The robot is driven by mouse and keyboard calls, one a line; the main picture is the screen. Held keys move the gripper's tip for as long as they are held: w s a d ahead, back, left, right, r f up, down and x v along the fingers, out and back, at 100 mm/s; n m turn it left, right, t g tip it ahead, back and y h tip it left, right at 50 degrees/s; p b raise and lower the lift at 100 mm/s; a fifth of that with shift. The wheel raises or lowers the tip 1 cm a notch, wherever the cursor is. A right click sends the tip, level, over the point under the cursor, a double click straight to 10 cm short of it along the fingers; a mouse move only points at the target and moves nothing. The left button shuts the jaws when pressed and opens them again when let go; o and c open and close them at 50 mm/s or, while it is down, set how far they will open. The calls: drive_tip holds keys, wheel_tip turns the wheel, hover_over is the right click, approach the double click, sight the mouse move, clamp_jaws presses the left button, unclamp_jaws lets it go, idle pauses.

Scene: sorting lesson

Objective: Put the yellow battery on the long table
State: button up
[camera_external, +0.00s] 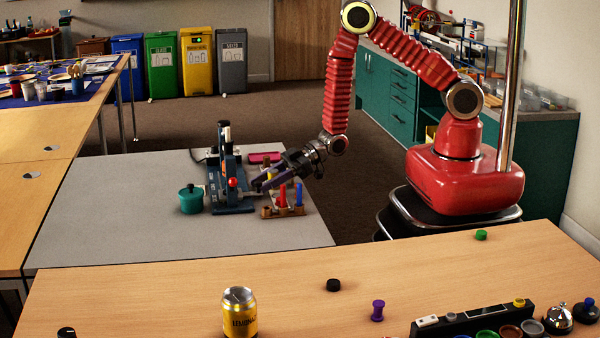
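My gripper (262,184) reaches down and left over the grey table, beside a blue bench device and just above a wooden stand. Its dark fingers are small here, and I cannot tell whether they are open or shut. A small yellow piece (271,175), possibly the yellow battery, shows right by the fingers. I cannot tell whether it is held or stands behind them. The wooden stand (267,212) has red and blue upright cylinders. A long wooden table (160,295) runs across the front; which table the task means is not certain.
The grey table (110,210) bears the blue device (228,178), a teal pot (191,200) and a pink tray (262,157). On the front table are a lemonade can (239,313), a black cap (333,285), a purple spool (377,311) and a black rack (470,320). Its left middle is clear.

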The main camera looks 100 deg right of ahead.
drive_tip(key=shift+a, duration=0.15)
drive_tip(key=v, duration=1.3)
drive_tip(key=shift+s+d+r, duration=0.1)
drive_tip(key=shift+s+d, duration=0.1)
drive_tip(key=shift+s, duration=0.2)
